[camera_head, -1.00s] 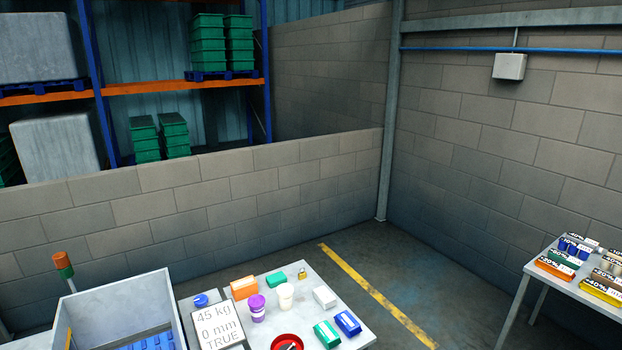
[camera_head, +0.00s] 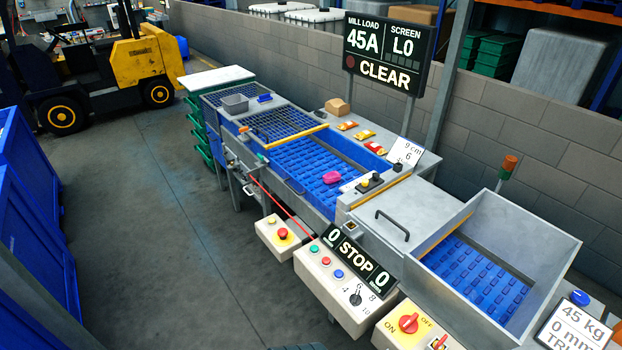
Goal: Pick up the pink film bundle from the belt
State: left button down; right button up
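The pink film bundle (camera_head: 332,177) is a small bright pink lump. It lies on the blue belt (camera_head: 296,166) of the conveyor, near the belt's right end, close to the grey housing. Neither of my grippers shows in the head view, so I cannot see whether they are open or shut.
A control box (camera_head: 345,283) with buttons and a STOP display fronts the conveyor. A red cord (camera_head: 277,205) runs along its near side. A grey hopper (camera_head: 533,235) stands right. A yellow forklift (camera_head: 140,65) is parked back left; the floor (camera_head: 150,220) between is clear.

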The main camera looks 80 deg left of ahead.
aim_at(332, 177)
jog(key=u, duration=2.4)
jog(key=z, duration=0.25)
jog(key=i+j+z, duration=0.1)
jog(key=j+z, duration=0.15)
jog(key=z, duration=0.2)
jog(key=j+z, duration=0.6)
jog(key=z, duration=0.25)
